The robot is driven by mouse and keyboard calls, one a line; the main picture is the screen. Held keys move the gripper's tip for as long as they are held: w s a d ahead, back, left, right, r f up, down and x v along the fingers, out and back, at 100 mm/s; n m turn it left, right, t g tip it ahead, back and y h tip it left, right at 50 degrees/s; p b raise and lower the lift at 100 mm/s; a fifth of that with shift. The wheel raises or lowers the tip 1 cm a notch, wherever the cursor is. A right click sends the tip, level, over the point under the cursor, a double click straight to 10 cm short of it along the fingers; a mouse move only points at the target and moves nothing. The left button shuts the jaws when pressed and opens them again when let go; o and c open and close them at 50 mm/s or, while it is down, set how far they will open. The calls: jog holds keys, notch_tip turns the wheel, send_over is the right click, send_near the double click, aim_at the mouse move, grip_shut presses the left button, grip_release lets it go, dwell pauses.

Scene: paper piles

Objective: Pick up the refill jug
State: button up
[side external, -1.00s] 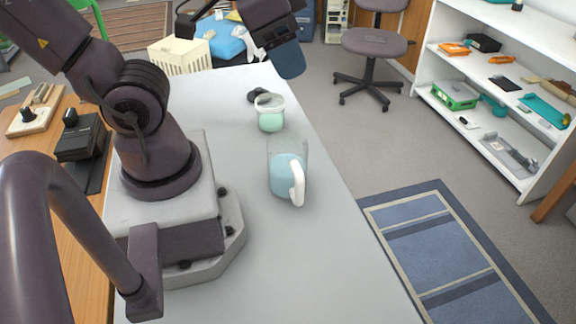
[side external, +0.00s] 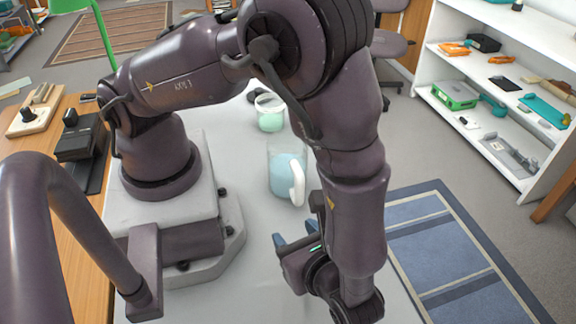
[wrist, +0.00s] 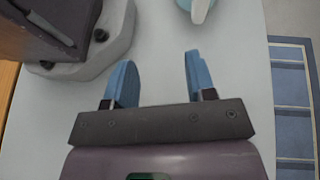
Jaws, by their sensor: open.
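The refill jug (side external: 284,172) is a clear vessel with pale blue contents and a white handle (side external: 298,184). It stands upright on the grey table, right of my base. In the wrist view only the bottom of the jug and its handle (wrist: 201,9) show, at the top edge. My gripper (side external: 296,243) is on the near side of the jug, apart from it. In the wrist view my gripper (wrist: 160,78) has its blue fingers spread, with only bare table between them.
A smaller clear container with green contents (side external: 270,113) stands behind the jug. A white shelf (side external: 500,150) stands at the right, off the table, and a blue rug (side external: 450,260) lies on the floor.

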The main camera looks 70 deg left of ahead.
aim_at(300, 198)
jog(key=f+m+t+y, duration=0.1)
jog(key=f, duration=0.1)
jog(key=f+m+t+y, duration=0.2)
jog(key=shift+s+a, duration=0.15)
jog(key=shift+s, duration=0.05)
jog(key=shift+w+d+m+t+y, duration=0.25)
jog(key=shift+w+m+t+y, duration=0.1)
jog(key=shift+w+t, duration=0.15)
jog(key=shift+w+d+m+t+y, duration=0.25)
jog(key=shift+w+m+t+y, duration=0.15)
jog(key=shift+w, duration=0.15)
jog(key=a, duration=0.2)
jog(key=w+a, duration=0.1)
jog(key=a, duration=0.1)
jog(key=a+r, duration=0.1)
jog(key=a, duration=0.1)
jog(key=shift+w+a, duration=0.25)
jog(key=shift+w, duration=0.1)
jog(key=shift+w+a+f, duration=0.1)
jog(key=shift+w+a, duration=0.05)
jog(key=shift+a, duration=0.9)
jog(key=shift+w+a+f, duration=0.1)
jog(key=shift+a, duration=0.9)
jog(key=shift+w+a+f, duration=0.1)
jog(key=shift+w+a, duration=0.05)
jog(key=shift+a, duration=0.9)
grip_shut()
